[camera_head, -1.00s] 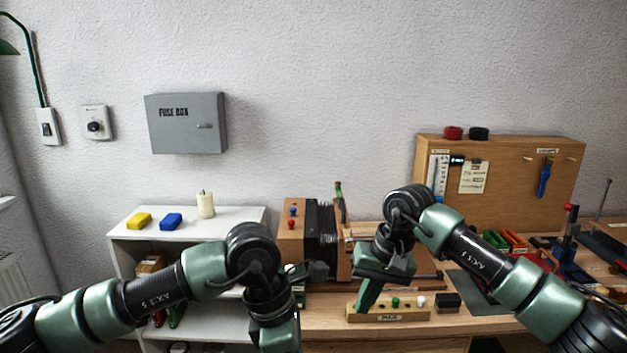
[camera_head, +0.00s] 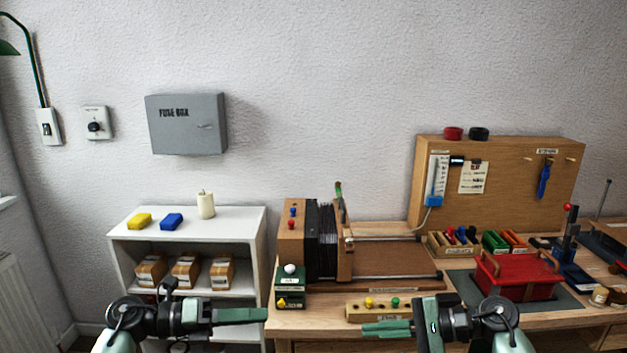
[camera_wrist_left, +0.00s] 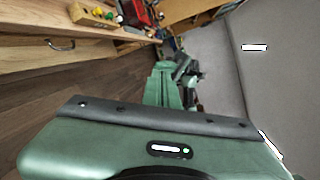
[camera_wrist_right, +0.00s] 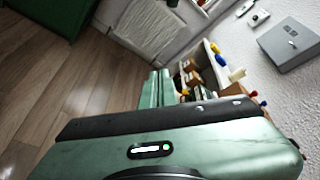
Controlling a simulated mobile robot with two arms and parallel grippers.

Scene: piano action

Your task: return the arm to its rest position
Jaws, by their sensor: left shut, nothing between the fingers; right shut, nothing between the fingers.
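My left gripper (camera_head: 266,314) is low in the head view, in front of the white shelf and the bench's left end, its fingers pointing right. It is shut and empty; its fingers show in the left wrist view (camera_wrist_left: 163,82). My right gripper (camera_head: 365,329) is at the bench's front edge, below the wooden peg block, its fingers pointing left. It is shut and empty; its fingers show in the right wrist view (camera_wrist_right: 156,88). The two grippers face each other with a gap between them.
The workbench (camera_head: 330,314) carries a bellows device (camera_head: 322,240), a wooden peg block (camera_head: 360,312), a green box (camera_head: 290,287) and a red box (camera_head: 518,277). A white shelf (camera_head: 235,222) stands left. A pegboard (camera_head: 510,205) stands at the back right.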

